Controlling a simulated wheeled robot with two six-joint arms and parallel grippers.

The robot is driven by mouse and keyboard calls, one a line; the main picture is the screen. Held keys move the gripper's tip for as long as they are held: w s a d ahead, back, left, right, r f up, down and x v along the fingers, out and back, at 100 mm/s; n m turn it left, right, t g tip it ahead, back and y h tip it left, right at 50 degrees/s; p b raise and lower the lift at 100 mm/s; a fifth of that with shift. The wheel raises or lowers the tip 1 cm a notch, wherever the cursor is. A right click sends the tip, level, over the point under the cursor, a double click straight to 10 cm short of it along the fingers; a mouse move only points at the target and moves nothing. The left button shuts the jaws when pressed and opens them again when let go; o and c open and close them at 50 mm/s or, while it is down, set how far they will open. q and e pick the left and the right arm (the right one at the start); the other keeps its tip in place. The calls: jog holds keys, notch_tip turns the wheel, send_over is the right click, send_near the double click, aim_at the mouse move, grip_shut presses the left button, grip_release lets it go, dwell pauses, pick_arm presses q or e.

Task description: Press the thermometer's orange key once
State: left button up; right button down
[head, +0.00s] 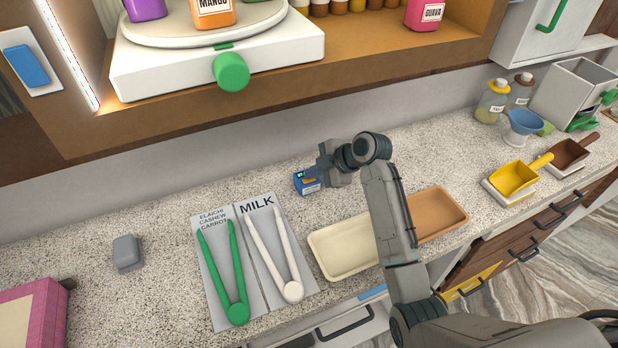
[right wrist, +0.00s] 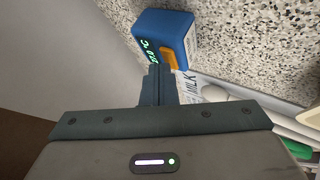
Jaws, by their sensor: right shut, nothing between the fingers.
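The thermometer (head: 308,183) is a small blue box with a dark display, standing on the speckled counter behind the MILK card. In the right wrist view the thermometer (right wrist: 168,32) shows a green-lit display and its orange key (right wrist: 169,58). My right gripper (head: 322,162) is shut and empty, close to the thermometer. In the right wrist view its fingertips (right wrist: 158,68) are beside the orange key; I cannot tell whether they touch it. My left gripper is not in view.
Green tongs (head: 226,275) and white tongs (head: 275,258) lie on cards in front of the thermometer. A cream tray (head: 335,255) and a brown tray (head: 447,212) lie to the right. A shelf holding a white turntable base (head: 215,65) overhangs behind. A grey block (head: 126,252) sits left.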

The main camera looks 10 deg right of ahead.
aim_at(313, 181)
jog(key=shift+r+p, duration=0.45)
jog(key=shift+r, duration=0.25)
notch_tip(313, 181, up, 5)
jog(key=p, duration=0.4)
jog(key=shift+d+f, duration=0.1)
dwell(0.6)
